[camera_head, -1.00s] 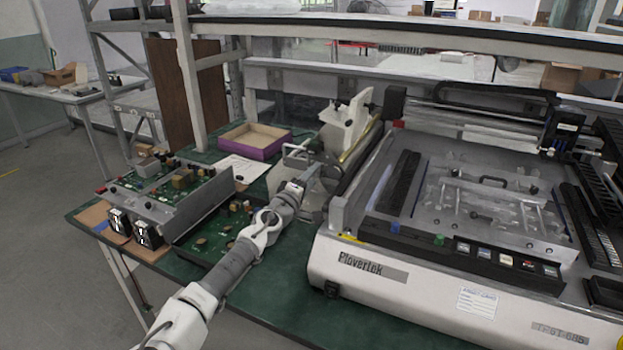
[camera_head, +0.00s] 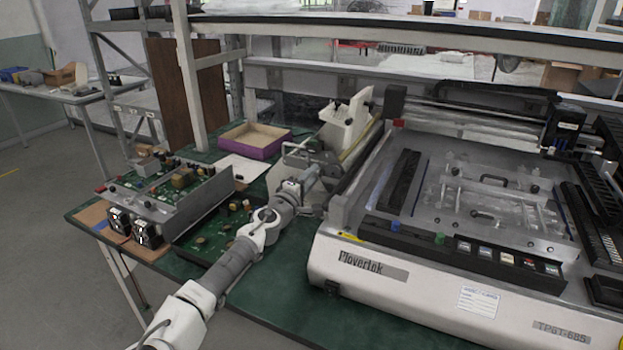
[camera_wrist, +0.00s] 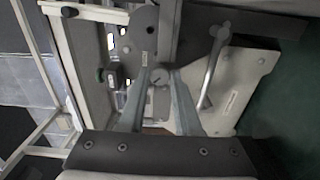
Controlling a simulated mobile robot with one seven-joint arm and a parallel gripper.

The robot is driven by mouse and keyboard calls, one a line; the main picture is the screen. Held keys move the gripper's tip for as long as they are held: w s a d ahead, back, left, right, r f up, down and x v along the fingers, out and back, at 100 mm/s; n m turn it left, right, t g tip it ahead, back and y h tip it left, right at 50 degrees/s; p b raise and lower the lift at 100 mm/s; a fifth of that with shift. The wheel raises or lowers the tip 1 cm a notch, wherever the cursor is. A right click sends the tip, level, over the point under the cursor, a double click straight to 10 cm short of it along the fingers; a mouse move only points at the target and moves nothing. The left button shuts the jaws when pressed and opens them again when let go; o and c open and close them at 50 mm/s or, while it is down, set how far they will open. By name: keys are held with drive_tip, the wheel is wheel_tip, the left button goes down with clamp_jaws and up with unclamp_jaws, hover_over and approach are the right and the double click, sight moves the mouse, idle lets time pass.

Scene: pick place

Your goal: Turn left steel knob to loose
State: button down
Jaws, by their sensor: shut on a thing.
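My gripper (camera_head: 313,172) reaches from the front into the grey and white fixture (camera_head: 346,124) left of the big machine. In the head view my gripper and the fixture hide the knob. Whether it is loose or tight does not show.
A bent metal lever (camera_wrist: 213,65) stands close right of the fingers. The large Plovertek machine (camera_head: 420,280) fills the right of the bench. Circuit boards in a metal frame (camera_head: 178,195) and a purple-sided tray (camera_head: 254,141) lie left. Bare green bench shows in front (camera_head: 290,295).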

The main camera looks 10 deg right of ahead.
drive_tip(key=shift+n, duration=0.3)
drive_tip(key=c, duration=0.6)
unclamp_jaws()
drive_tip(key=p+v, duration=0.1)
drive_tip(key=v, duration=1.6)
drive_tip(key=shift+s+a, duration=0.1)
drive_tip(key=shift+s, duration=0.1)
